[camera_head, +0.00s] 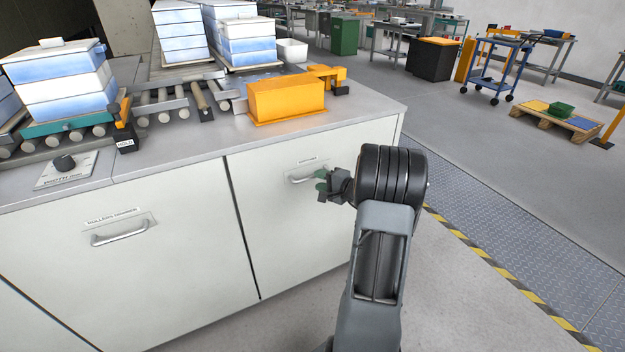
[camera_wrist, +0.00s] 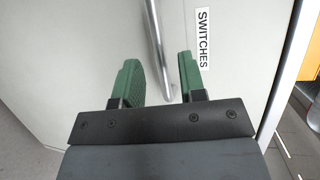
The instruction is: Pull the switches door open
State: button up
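The switches door (camera_head: 285,225) is the right white cabinet door under the counter, and it looks closed. Its silver bar handle (camera_head: 302,178) shows near the top, partly hidden by my gripper (camera_head: 322,186). In the wrist view the door (camera_wrist: 110,30) fills most of the picture, with the "SWITCHES" label (camera_wrist: 203,38) beside the handle (camera_wrist: 156,45). My gripper (camera_wrist: 160,85) is open there, its two green fingers on either side of the handle's line. I cannot tell whether the fingers touch the handle.
The rollers door (camera_head: 125,270) with its own handle (camera_head: 118,233) is to the left. An orange box (camera_head: 287,99) and blue-white stacks (camera_head: 65,82) on rollers stand on the counter (camera_head: 210,137). Floor right of the cabinet is open, with a yellow-black stripe (camera_head: 490,262).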

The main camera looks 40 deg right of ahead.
jog(key=shift+x, duration=2.05)
jog(key=shift+c, duration=0.2)
grip_shut()
jog(key=shift+d, duration=0.1)
